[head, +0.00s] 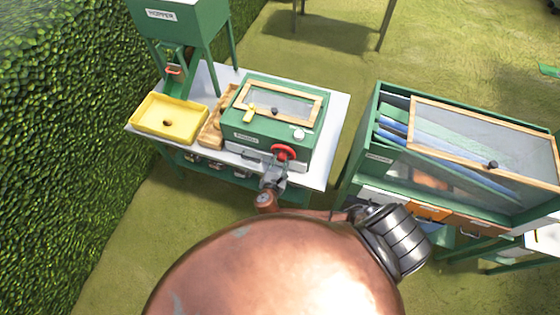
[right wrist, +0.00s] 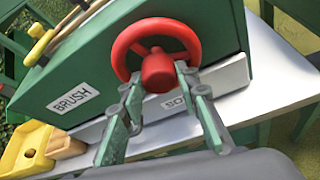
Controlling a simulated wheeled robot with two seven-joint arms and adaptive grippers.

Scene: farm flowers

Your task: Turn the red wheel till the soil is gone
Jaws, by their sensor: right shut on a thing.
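The red wheel (head: 284,153) is on the front of a green box (head: 262,118) with a wood-framed mesh lid. In the right wrist view the wheel (right wrist: 157,50) has a rim and a thick red hub that sticks out. My right gripper (head: 276,170) is at the wheel from the front. In the right wrist view its two fingers (right wrist: 157,84) are shut on the wheel's hub, one on each side. A small dark brown lump, perhaps soil, lies in the yellow tray (head: 148,115). The inside of the box is hard to make out through the mesh. My left gripper is not in view.
A green hopper (head: 182,22) stands over the yellow tray at the left of the white table (head: 333,118). A wooden tray (head: 210,133) is beside the green box. A large green cabinet (head: 368,130) with a framed mesh panel stands to the right. A hedge (head: 60,120) borders the left.

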